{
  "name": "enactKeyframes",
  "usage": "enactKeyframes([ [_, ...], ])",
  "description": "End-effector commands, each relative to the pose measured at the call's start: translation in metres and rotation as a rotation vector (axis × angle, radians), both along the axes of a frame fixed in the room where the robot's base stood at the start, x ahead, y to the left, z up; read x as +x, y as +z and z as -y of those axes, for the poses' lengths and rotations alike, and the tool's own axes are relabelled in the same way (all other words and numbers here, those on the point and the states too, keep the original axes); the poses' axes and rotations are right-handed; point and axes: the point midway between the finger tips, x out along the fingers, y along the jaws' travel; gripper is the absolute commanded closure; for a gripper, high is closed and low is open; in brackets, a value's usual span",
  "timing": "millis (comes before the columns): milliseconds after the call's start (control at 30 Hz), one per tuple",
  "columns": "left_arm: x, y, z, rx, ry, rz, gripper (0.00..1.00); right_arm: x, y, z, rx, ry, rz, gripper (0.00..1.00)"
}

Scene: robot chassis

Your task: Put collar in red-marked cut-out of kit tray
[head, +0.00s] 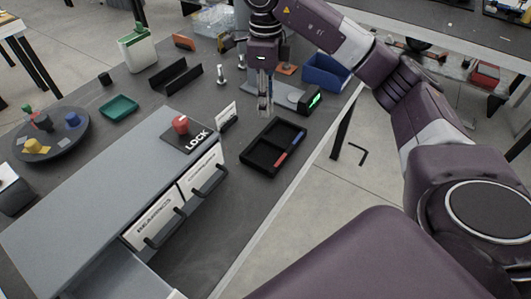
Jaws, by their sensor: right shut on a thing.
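The black kit tray (251,156) lies on the dark bench top near its right edge. It has dark cut-outs, with a red mark (281,159) and a blue mark (298,138) along its right side. My right gripper (265,111) points down just behind the tray, above the bench. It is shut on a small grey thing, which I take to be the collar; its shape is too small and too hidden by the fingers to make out. My left gripper is not in view.
A grey drawer cabinet (105,190) with a red knob (180,124) and LOCK plate stands left of the tray. A device with a green display (314,101) and a blue bin (326,72) stand behind right. A round turntable (70,146) holds coloured parts at left.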

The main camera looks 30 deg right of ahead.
Motion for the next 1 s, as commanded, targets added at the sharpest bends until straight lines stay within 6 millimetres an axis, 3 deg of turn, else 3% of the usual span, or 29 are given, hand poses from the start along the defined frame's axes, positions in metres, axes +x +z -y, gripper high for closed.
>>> enactKeyframes([
  [33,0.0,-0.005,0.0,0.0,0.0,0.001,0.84,-0.001,-0.015,-0.001,0.001,0.003,-0.006,0.99],
  [267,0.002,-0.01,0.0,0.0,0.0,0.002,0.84,-0.002,-0.065,-0.001,0.002,0.006,-0.006,0.99],
  [500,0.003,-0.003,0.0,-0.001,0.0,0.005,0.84,-0.002,-0.117,0.0,0.0,0.004,-0.004,0.99],
  [767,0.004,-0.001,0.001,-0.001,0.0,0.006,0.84,-0.001,-0.138,-0.001,0.0,0.005,-0.001,0.99],
  [1000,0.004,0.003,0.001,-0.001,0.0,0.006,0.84,-0.001,-0.172,-0.001,0.0,0.004,-0.003,0.99],
])
